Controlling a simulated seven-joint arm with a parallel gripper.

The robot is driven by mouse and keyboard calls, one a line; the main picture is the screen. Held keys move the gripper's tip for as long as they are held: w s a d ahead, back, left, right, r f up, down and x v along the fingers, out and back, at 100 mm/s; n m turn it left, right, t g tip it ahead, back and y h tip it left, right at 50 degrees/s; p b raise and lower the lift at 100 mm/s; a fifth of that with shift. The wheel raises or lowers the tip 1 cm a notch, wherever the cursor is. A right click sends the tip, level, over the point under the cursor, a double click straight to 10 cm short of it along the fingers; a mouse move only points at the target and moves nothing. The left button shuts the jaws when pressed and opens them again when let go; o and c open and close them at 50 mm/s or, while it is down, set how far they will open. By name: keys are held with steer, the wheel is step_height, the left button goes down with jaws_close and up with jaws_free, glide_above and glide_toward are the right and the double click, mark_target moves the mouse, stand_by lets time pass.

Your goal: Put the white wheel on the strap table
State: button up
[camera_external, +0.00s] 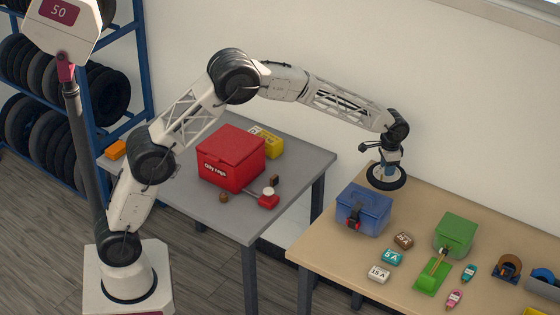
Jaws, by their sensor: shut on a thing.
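My gripper (388,168) points down over the back left corner of the tan table (330,245). It is shut on a round, dark-rimmed thing with a paler middle, which looks like the white wheel (374,183). The wheel lies about flat under the fingers, and the gripper hides part of it. I cannot tell whether it touches the tabletop. The fingertips are too small to see clearly. No label shows which table is the strap table.
A blue box (364,211) stands just in front of the wheel. A grey table (305,160) to the left holds a red box (231,160). Tyre racks (140,60) stand behind.

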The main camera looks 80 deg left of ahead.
mark_target(386, 178)
steer(key=shift+f, duration=2.45)
steer(key=shift+f, duration=0.1)
steer(key=o, duration=1.1)
step_height(386, 178, up, 12)
steer(key=shift+r, duration=0.1)
